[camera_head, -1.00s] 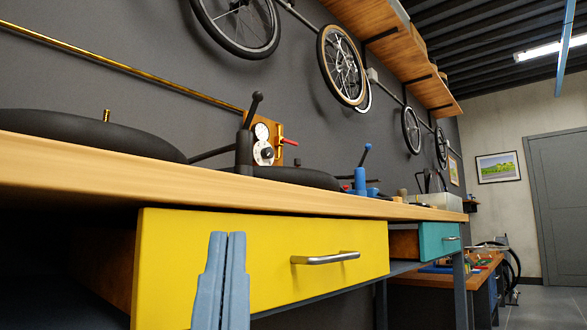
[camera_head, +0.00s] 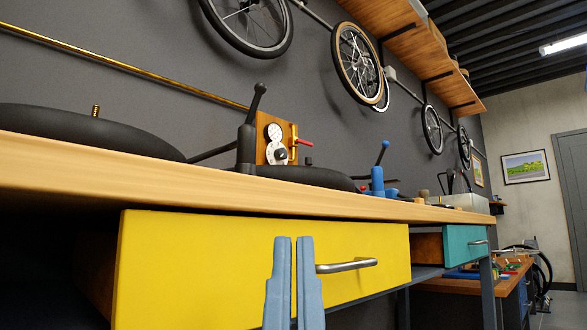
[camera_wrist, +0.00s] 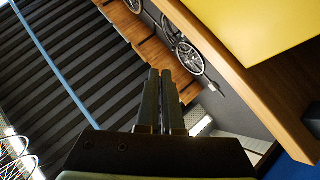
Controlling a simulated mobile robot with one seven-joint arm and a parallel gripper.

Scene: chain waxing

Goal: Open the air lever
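A small red lever (camera_head: 304,142) sticks out to the right from the brass valve on a wooden board (camera_head: 262,146) above the bench. Beside it on the board are a round white gauge and a white dial with a black knob (camera_head: 281,154). A brass pipe (camera_head: 130,66) runs along the wall to the board. My gripper (camera_head: 295,240) is upright, in front of the yellow drawer and below the lever, apart from it. Its fingers are close together with only a slim gap and nothing between them. The wrist view shows the fingers (camera_wrist: 159,72) and no lever.
The wooden bench top (camera_head: 330,201) edge lies between my gripper and the lever. The yellow drawer (camera_head: 220,262) stands out with a metal handle (camera_head: 346,266) close to the fingers. A black upright handle (camera_head: 246,140) rises left of the board. A blue tool (camera_head: 378,178) stands to the right.

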